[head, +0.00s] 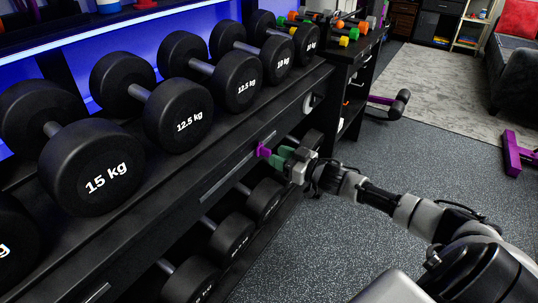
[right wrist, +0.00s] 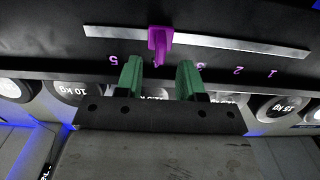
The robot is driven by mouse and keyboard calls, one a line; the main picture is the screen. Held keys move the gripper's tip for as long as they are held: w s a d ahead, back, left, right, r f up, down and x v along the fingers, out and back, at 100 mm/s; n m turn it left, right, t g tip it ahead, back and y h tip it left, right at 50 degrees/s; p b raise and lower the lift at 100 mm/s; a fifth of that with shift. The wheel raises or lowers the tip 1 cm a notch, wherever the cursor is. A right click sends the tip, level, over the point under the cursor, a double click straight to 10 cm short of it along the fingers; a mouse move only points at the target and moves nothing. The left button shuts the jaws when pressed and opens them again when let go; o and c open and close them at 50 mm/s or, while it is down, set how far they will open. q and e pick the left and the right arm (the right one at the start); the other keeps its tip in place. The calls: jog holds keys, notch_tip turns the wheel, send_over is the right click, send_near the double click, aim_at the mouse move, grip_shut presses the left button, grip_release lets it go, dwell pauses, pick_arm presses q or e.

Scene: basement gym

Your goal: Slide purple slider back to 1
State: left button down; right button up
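The purple slider (head: 263,151) sits on the front rail of the black dumbbell rack. In the right wrist view the purple slider (right wrist: 159,42) stands on a pale straight track (right wrist: 225,42), at about the purple mark 4. The numbers appear upside down there, from 5 at the left to 1 (right wrist: 272,73) at the far right. My right gripper (head: 281,157) has green fingers and is at the rail, close to the slider. In the wrist view the gripper (right wrist: 160,73) is open, with the slider centred ahead of the fingertips and a gap on each side. My left gripper is not in view.
Large black dumbbells, such as the 15 kg one (head: 91,167), fill the rack's upper shelf above the rail. More dumbbells (head: 232,236) lie on the shelf below. The grey speckled floor (head: 300,240) in front of the rack is clear apart from my arm.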

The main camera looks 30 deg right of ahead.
aim_at(270, 150)
jog(key=shift+x, duration=1.85)
grip_shut()
